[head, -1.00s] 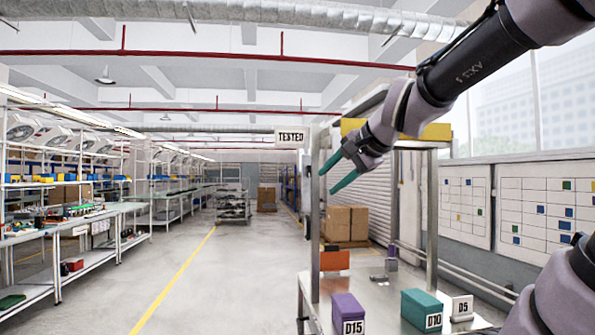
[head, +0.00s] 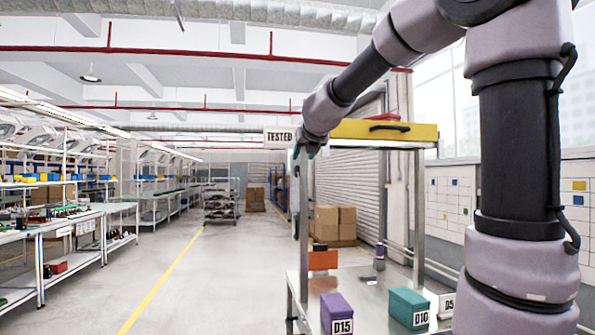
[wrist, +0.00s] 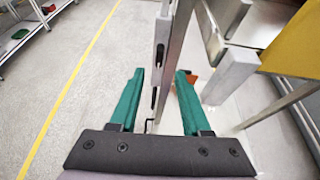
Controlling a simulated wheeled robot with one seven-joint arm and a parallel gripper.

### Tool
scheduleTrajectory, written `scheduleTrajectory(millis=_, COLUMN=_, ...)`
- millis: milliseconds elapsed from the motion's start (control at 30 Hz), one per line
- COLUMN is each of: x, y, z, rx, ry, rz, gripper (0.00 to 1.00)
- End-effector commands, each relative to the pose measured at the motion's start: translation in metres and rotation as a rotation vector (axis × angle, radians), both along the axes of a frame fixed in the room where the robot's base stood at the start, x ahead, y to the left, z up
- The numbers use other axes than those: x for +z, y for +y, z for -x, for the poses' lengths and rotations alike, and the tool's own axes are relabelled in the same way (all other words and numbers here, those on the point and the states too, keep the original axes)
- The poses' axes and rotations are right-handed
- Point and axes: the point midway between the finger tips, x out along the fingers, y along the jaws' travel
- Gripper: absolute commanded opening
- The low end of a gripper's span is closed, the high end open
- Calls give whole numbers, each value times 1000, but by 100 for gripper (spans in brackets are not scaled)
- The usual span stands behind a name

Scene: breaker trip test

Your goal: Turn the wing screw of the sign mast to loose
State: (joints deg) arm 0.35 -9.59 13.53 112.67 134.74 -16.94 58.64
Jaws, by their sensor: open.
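The TESTED sign (head: 280,136) is at the upper left of the metal cart frame, beside its front left post. A slotted grey metal bar (wrist: 162,50), which looks like the sign mast, stands upright beside a plain post in the wrist view. My gripper (head: 305,151) is at the height of the sign, just right of it in the head view. In the wrist view my gripper (wrist: 161,90) has its two green fingers wide apart, with the bar between them and nothing held. A small thin dark piece shows low between the fingers; I cannot tell whether it is the wing screw.
The cart's steel top (head: 365,285) carries a purple D15 box (head: 336,312), a teal D10 box (head: 408,309) and an orange piece (head: 323,260). The floor left of the cart is clear.

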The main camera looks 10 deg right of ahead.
Motion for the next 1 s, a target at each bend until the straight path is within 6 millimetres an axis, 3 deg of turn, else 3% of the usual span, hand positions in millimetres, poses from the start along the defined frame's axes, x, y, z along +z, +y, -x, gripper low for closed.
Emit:
scheduleTrajectory(millis=167, x=-7, y=0, z=-13, rx=-13, ry=11, rz=-23, gripper=48)
scheduleTrajectory(millis=600, x=-37, y=1, z=-84, rx=-8, ry=10, rz=-20, gripper=48)
scheduleTrajectory(millis=800, x=-42, y=0, z=-99, rx=-9, ry=8, rz=-20, gripper=48)
scheduleTrajectory(millis=1000, x=-43, y=0, z=-101, rx=-9, ry=8, rz=-20, gripper=48)
